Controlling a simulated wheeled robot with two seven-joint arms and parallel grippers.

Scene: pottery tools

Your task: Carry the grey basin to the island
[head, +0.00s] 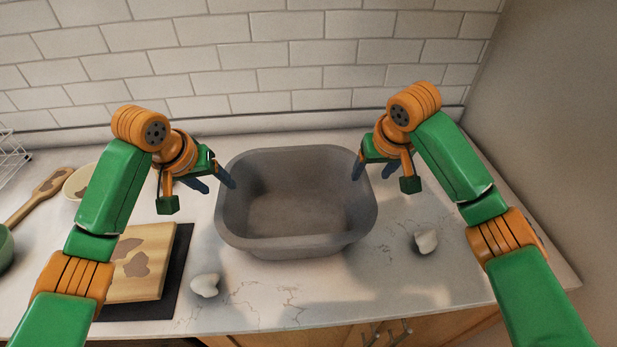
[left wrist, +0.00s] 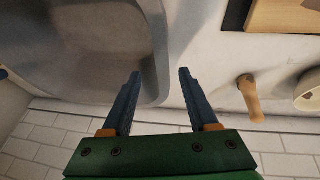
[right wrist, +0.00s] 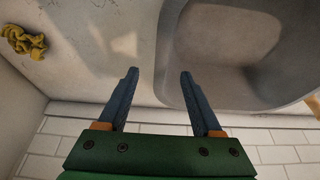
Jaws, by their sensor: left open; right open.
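In the left wrist view the basin's wall (left wrist: 152,45) lies between the two fingers (left wrist: 159,74). My right gripper (head: 372,170) is open at the right rim. In the right wrist view the basin's edge (right wrist: 165,50) lies between the fingers (right wrist: 160,73). Neither gripper is closed on the rim. I cannot make out the island in any view.
A stained wooden board (head: 140,262) on a dark mat (head: 181,255) lies left of the basin. A wooden utensil (head: 40,193) and bowl (head: 76,183) are at the left. A wall bounds the right side.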

